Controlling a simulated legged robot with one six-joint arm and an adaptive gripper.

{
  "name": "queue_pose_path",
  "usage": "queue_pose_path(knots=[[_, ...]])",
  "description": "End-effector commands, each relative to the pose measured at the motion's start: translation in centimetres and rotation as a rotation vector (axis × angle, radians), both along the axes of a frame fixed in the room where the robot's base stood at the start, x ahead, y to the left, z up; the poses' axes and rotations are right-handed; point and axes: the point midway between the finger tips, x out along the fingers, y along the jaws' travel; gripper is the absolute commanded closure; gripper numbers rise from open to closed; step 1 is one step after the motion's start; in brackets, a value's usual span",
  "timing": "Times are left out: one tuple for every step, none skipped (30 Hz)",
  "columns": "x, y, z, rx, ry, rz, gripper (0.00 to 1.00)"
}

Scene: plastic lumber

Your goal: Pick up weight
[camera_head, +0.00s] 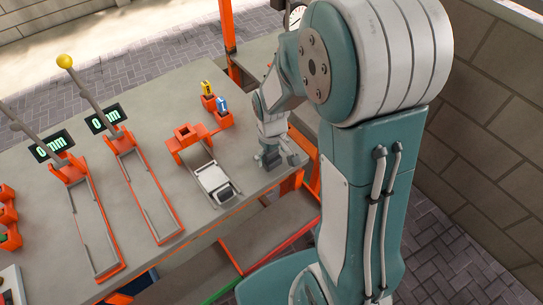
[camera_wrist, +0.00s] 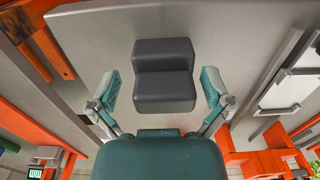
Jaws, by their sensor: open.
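The weight (camera_wrist: 165,78) is a dark grey stepped block in the wrist view, standing on the grey tabletop. My gripper (camera_wrist: 160,95) is open, with one teal finger on each side of the block. A gap shows between each finger and the block, so neither touches it. In the head view my gripper (camera_head: 274,158) is low over the right end of the table, and a dark part of the weight (camera_head: 268,161) shows at the fingers. The rest of it is hidden there by the gripper.
A white scale (camera_head: 212,178) lies left of my gripper, with an orange bracket (camera_head: 188,135) behind it. Orange holders with yellow (camera_head: 207,88) and blue (camera_head: 222,104) items stand behind. Two levered rails with displays (camera_head: 106,118) are farther left. The table's front edge is close.

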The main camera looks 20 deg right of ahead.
Motion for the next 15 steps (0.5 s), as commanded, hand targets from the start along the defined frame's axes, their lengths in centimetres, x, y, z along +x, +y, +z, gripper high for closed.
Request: queue_pose_path(knots=[[0.0,0.05,-0.05,0.0,0.0,0.001,0.0],[0.01,0.07,-0.04,0.0,0.0,0.001,0.0],[0.01,0.07,-0.03,0.0,0.0,0.001,0.0],[0.01,0.07,-0.02,0.0,0.0,0.001,0.0],[0.01,0.07,-0.02,0.0,0.0,0.001,0.0],[0.01,0.07,-0.01,0.0,0.0,0.001,0.13],[0.01,0.07,-0.01,0.0,0.0,0.001,0.27],[0.01,0.07,0.0,0.0,0.0,0.001,0.4],[0.01,0.06,0.0,0.0,0.0,0.001,0.58],[0.0,0.06,0.0,0.0,0.0,0.001,0.71],[0.0,0.06,0.0,0.0,0.0,0.001,0.85],[-0.01,0.06,-0.01,0.0,0.0,0.001,0.9],[-0.01,0.06,-0.01,0.0,0.0,0.001,0.9],[-0.02,0.07,-0.02,0.0,0.0,0.001,0.9],[0.02,0.06,0.03,0.0,-0.001,0.001,0.9]])
